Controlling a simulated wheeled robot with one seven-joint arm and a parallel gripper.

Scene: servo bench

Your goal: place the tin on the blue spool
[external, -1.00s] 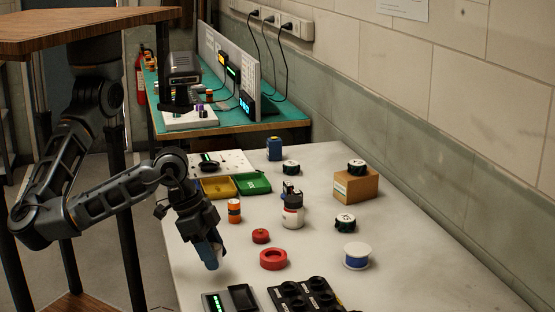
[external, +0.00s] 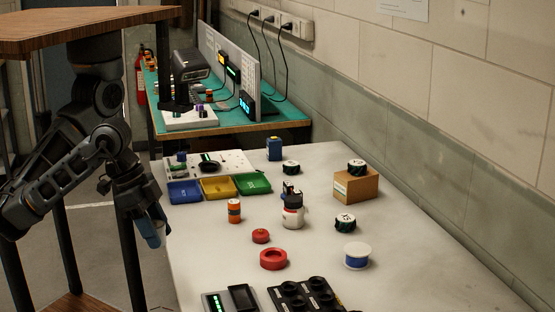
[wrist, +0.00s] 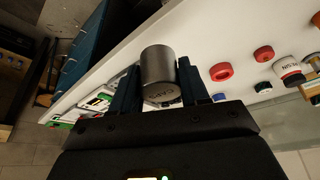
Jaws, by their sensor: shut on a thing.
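A grey metal tin (wrist: 159,75) with lettering on its end sits between the two dark blue fingers of my gripper (wrist: 160,88) in the wrist view. In the external view my gripper (external: 150,234) hangs at the left, beside the bench's left edge, fingers downward; the tin is not clearly seen there. The blue spool (external: 357,261), with blue winding between white flanges, stands upright on the right part of the bench, far from my gripper. Its white top flange is bare.
The pale bench (external: 330,220) also holds a red ring (external: 273,259), a smaller red piece (external: 261,236), an orange bottle (external: 234,211), a white bottle (external: 292,217), a green-black spool (external: 345,223) and a cardboard box (external: 356,185). A black holder (external: 305,296) stands at the front.

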